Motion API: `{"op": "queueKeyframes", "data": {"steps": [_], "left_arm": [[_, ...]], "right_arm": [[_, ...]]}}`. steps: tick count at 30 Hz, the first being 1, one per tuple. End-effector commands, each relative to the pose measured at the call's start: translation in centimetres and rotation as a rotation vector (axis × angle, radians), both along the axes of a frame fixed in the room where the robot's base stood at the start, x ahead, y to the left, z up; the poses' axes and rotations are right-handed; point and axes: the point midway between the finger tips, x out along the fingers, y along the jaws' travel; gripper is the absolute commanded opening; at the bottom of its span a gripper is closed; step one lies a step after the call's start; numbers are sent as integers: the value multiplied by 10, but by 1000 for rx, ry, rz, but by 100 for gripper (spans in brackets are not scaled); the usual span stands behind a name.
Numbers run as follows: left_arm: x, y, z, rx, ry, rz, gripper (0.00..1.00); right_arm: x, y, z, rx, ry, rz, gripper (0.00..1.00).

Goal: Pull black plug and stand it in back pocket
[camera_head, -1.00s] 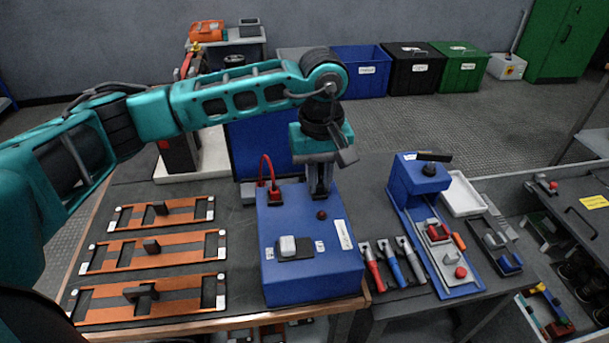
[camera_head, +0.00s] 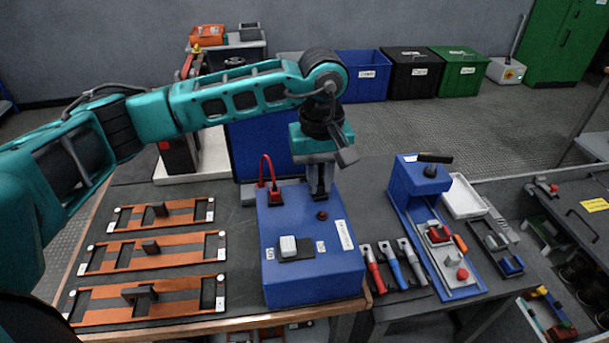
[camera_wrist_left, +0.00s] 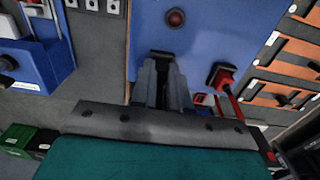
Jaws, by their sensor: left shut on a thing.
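My left gripper (camera_head: 320,188) points down at the back edge of the blue box (camera_head: 315,268). It is shut on the black plug (camera_wrist_left: 160,57), which shows dark between and beyond the fingertips in the left wrist view. In the head view the fingers mostly hide the plug. I cannot tell whether it is still seated in the box. The red plug (camera_head: 274,194) with its looping red cable stands at the box's back left corner, beside the gripper. I cannot make out the back pocket for certain. My right gripper is not in view.
A red button (camera_head: 322,216) and a pale switch (camera_head: 288,245) are on the box top. Orange frames (camera_head: 150,252) lie to the left. Red, blue and grey handled tools (camera_head: 391,268) and a blue stand (camera_head: 418,180) are to the right.

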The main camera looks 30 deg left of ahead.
Motion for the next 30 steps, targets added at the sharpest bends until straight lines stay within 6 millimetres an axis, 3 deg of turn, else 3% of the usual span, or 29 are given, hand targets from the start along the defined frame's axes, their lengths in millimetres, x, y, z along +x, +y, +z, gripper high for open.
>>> {"op": "queueKeyframes", "data": {"steps": [1,3,4,12,30], "left_arm": [[-4,-1,-13,4,18,1,0],[-4,-1,-13,4,18,2,0],[-4,-1,-13,4,18,2,18],[-4,0,-13,7,20,1,44],[-5,5,-13,16,25,4,45]], "right_arm": [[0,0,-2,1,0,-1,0],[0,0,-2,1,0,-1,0],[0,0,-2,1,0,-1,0],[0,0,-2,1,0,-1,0],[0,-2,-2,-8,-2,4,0]]}}
